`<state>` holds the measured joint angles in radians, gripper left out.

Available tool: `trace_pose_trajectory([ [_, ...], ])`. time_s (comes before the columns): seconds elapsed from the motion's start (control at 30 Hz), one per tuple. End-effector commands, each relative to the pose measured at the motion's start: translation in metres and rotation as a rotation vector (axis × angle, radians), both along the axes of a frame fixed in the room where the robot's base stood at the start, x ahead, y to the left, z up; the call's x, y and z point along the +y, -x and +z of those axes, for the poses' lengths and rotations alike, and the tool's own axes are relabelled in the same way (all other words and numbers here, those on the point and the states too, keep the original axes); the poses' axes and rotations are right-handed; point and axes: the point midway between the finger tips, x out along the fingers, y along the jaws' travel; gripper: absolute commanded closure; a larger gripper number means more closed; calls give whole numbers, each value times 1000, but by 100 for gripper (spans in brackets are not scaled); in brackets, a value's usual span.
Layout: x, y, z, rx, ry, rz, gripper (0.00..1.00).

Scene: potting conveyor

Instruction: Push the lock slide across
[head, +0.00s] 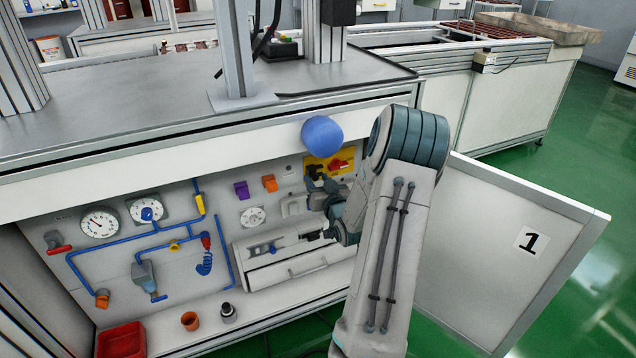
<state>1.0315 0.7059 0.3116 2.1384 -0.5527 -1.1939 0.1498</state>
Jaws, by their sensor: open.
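A pale drawer unit (258,277) with a bar handle sits low on the panel inside the open cabinet. My arm hides the right end of the drawer unit, and I cannot tell whether the fingers touch the plate.
An open door (500,255) marked 1 stands right of my arm. A yellow switch plate (330,163), a blue ball (322,136), gauges (100,223) and blue pipes surround the drawer unit. A red bin (121,341), an orange cup (190,321) and a dark fitting (228,313) stand below.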

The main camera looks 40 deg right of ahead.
Motion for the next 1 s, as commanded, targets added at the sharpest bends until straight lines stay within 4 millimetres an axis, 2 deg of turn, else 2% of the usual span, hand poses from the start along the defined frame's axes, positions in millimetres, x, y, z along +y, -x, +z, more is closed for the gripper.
trace_pose_trajectory([
  [0.03, 0, 0, 0, 0, 0, 0, 67],
  [0.13, 0, 0, 0, 0, 0, 0, 95],
  [0.17, 0, 0, 0, 0, 0, 0, 100],
  [0.37, -5, 1, 0, 0, 0, 0, 100],
  [0.6, -34, 8, 0, 0, 0, -1, 100],
  [0.83, -36, 9, 0, 0, 0, -6, 100],
  [0.87, -37, 10, 0, 0, 1, -6, 76],
  [0.9, -37, 10, 0, 0, 1, -6, 65],
  [0.93, -37, 10, 0, 0, 1, -6, 59],
  [1.0, -36, 9, 0, 0, 1, -4, 59],
])
